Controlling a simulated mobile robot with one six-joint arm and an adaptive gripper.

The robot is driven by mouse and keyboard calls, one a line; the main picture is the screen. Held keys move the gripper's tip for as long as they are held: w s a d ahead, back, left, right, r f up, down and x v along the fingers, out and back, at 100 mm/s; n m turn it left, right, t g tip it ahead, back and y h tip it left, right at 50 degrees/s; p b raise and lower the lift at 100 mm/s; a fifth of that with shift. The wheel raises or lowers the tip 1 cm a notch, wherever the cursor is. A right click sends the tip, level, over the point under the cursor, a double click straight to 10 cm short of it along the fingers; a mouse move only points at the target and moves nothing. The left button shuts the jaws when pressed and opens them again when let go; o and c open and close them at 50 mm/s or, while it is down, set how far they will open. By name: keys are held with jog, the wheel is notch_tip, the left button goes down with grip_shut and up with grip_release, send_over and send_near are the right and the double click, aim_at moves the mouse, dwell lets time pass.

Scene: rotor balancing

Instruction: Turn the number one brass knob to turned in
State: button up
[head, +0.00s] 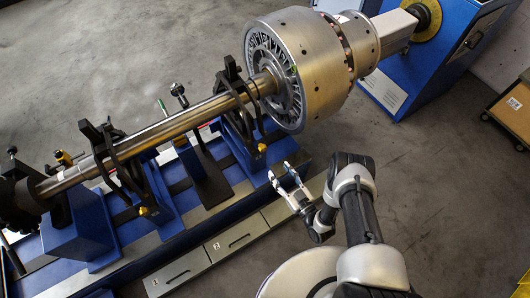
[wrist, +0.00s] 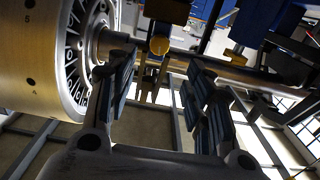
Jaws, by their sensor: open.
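A brass knob (head: 262,147) sits low on the black bearing stand nearest the rotor. A second brass knob (head: 144,211) is on the stand further left. I cannot read a number on either. My gripper (head: 281,172) is open and empty, in front of the machine, a little below and right of the knob nearest the rotor. In the wrist view a round brass knob (wrist: 160,45) faces me, beyond the gap between my open fingers (wrist: 160,72), and not touching them. How far the knob is turned cannot be told.
The large metal rotor (head: 315,65) and its steel shaft (head: 170,125) lie above the blue machine bed. Numbered drawers (head: 235,240) line the bed's front. A blue drive cabinet (head: 445,55) stands behind the rotor.

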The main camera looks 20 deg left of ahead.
aim_at(264, 150)
jog(key=b+x, duration=0.3)
jog(key=x, duration=0.8)
jog(key=shift+w+a, duration=0.25)
jog(key=shift+c, duration=0.3)
jog(key=c, duration=1)
